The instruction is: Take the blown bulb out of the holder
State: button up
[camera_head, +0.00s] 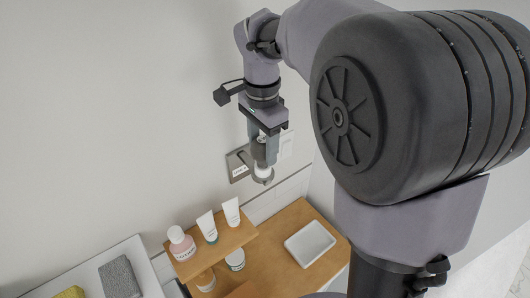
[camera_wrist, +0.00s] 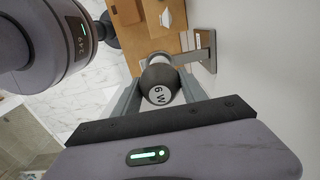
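The bulb (camera_wrist: 160,84) is dark grey with a pale disc marked "6 W" in the wrist view, seen end-on between the two fingers of my gripper (camera_wrist: 160,92). The fingers lie close along both its sides; whether they press on it I cannot tell. Its far end meets a pale ring of the holder (camera_wrist: 199,56), a grey bracket reaching out from the wall. In the head view my gripper (camera_head: 264,150) points down in front of the wall, and the holder's wall plate (camera_head: 238,164) is behind it. My fingers hide most of the bulb there.
Below are a wooden counter (camera_head: 283,262) with a white dish (camera_head: 310,243) and a raised wooden shelf (camera_head: 213,251). A pink bottle (camera_head: 181,245) and two white tubes (camera_head: 207,226) stand on the shelf. Folded cloths lie at lower left. The wall is close beside my gripper.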

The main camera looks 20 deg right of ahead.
jog(key=c, duration=0.4)
jog(key=n+p, duration=0.1)
jog(key=n, duration=0.1)
jog(key=shift+r+n+p, duration=0.1)
jog(key=shift+n+p, duration=0.2)
jog(key=shift+n, duration=0.7)
jog(key=n+p, duration=0.1)
jog(key=n, duration=0.1)
jog(key=shift+n+p, duration=0.3)
jog(key=shift+p, duration=0.05)
jog(key=shift+f+n, duration=0.2)
jog(key=shift+n, duration=0.5)
jog(key=shift+s, duration=0.1)
jog(key=shift+p, duration=0.35)
